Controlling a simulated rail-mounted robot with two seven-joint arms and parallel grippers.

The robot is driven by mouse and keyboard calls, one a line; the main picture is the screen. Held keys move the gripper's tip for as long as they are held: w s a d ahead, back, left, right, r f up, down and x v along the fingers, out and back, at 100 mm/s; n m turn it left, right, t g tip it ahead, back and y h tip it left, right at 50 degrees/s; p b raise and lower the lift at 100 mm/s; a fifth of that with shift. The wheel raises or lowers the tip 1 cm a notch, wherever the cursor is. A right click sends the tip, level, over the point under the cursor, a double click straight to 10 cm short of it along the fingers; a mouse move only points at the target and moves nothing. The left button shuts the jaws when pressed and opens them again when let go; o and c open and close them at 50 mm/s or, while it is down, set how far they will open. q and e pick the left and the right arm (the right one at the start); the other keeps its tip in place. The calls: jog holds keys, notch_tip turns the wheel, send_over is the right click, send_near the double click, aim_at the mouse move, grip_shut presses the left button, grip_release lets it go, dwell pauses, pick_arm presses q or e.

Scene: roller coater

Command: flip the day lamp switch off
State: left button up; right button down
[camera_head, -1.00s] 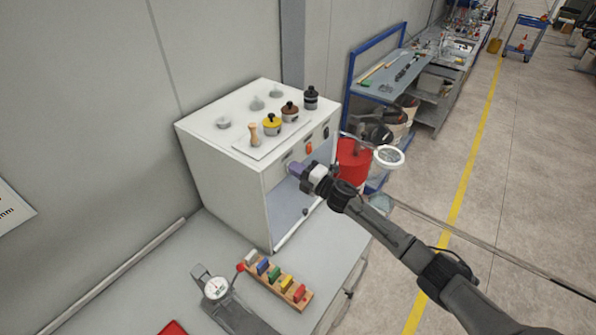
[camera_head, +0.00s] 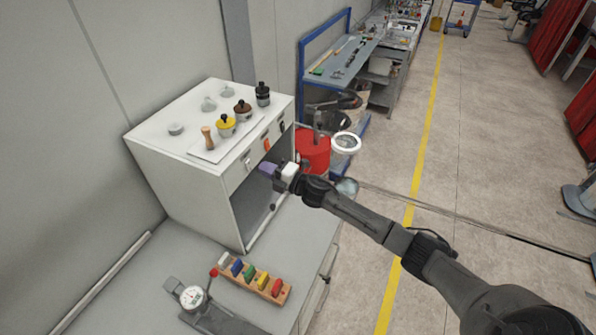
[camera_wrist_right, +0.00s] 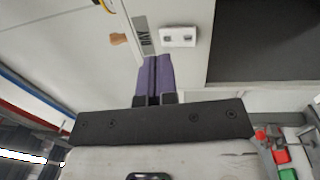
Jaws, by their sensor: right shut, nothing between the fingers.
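The white light cabinet (camera_head: 190,190) stands on the grey bench in the head view, with small switches along the top of its front. In the right wrist view a label reading DAY (camera_wrist_right: 146,36) lies beside a white rocker switch (camera_wrist_right: 178,37). My right gripper (camera_head: 267,169) is in front of the cabinet's upper front edge. Its purple fingers (camera_wrist_right: 155,72) are shut with nothing between them, and point at the panel just below the label and switch in the wrist picture. Whether they touch the panel, I cannot tell. My left gripper is out of view.
Several paint pots and a wooden-handled tool (camera_head: 208,138) stand on the cabinet top. An orange switch (camera_head: 266,144) is on the front panel. A dial gauge (camera_head: 191,297) and a wooden rack (camera_head: 243,283) of coloured blocks lie on the bench. A red bucket (camera_head: 313,152) stands behind.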

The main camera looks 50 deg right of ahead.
jog(key=r+b+v, duration=0.2)
jog(key=b+v, duration=0.1)
jog(key=v, duration=0.7)
jog(key=shift+r, duration=0.2)
jog(key=shift+d, duration=0.1)
jog(key=s+d+f+m+g+h, duration=0.25)
jog(key=d+m+g+h, duration=0.3)
jog(key=m+h, duration=0.8)
jog(key=s+a+f+m+g+y+p, duration=0.2)
jog(key=s+a+f+g, duration=0.1)
jog(key=s+a, duration=0.6)
jog(key=s+a+f+m+g+y+p, duration=0.2)
jog(key=s+a+f+g+y, duration=0.1)
jog(key=s+a, duration=0.5)
jog(key=s+a+f+m+g+y+p, duration=0.1)
jog(key=s+a+f+m+g+y, duration=0.1)
jog(key=s+a, duration=0.7)
jog(key=s+f+g+y, duration=0.1)
jog(key=s+f, duration=0.1)
jog(key=s, duration=0.2)
jog(key=shift+s+a+f+p, duration=0.25)
jog(key=shift+s+a+p, duration=0.05)
jog(key=shift+a+p, duration=0.1)
